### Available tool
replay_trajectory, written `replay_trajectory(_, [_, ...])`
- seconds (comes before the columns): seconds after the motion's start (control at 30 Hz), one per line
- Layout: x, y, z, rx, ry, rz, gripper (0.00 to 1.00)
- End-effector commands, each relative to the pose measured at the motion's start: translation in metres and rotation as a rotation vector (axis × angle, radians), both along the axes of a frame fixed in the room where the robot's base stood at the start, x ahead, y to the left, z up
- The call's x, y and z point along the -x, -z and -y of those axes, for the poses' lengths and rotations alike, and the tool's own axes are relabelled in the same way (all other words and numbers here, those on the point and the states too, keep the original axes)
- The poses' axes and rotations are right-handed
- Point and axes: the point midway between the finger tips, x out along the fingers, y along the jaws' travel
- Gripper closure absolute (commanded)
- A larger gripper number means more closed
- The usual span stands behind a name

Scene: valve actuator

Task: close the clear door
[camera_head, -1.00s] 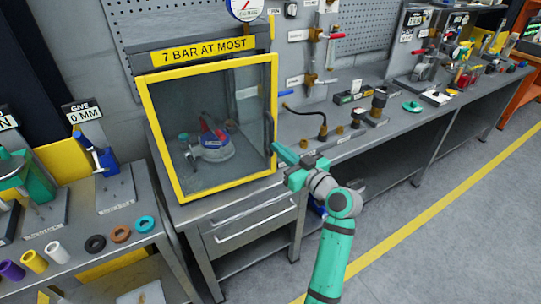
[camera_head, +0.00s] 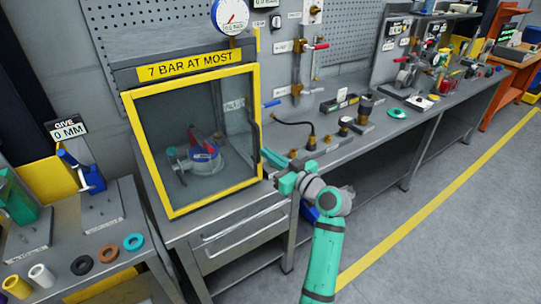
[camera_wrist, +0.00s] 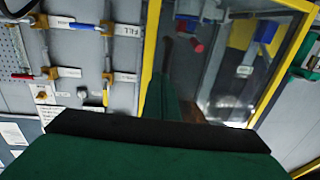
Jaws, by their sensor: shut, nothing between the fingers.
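The clear door (camera_head: 207,112) has a yellow frame and a dark handle (camera_head: 256,135) along its right edge. It stands across the front of the grey cabinet; I cannot tell whether it is flush or slightly ajar. My green gripper (camera_head: 268,157) is shut and empty at the door's right edge, below the handle. I cannot tell whether it touches the frame. In the wrist view the yellow frame (camera_wrist: 151,45) runs down beside the finger, and the clear pane (camera_wrist: 225,75) lies to its right. A blue and red device (camera_head: 203,150) shows behind the pane.
A yellow sign (camera_head: 195,65) and a gauge (camera_head: 231,15) are above the cabinet. Benches with small parts stand on both sides; the right bench (camera_head: 345,147) carries valves and fittings. A drawer (camera_head: 245,225) is below the door. Open floor lies to the right.

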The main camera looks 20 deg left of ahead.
Motion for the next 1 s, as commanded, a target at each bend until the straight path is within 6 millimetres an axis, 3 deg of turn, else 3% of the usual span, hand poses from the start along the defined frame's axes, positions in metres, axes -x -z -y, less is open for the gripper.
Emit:
replay_trajectory(0.2, [0.015,0.002,0.049,-0.001,0.019,-0.003,1.00])
replay_trajectory(0.4, [0.037,0.002,0.086,-0.001,0.020,-0.004,1.00])
replay_trajectory(0.7, [0.059,0.002,0.112,0.000,0.007,-0.006,1.00])
replay_trajectory(1.0, [0.063,0.011,0.118,-0.007,0.022,-0.020,1.00])
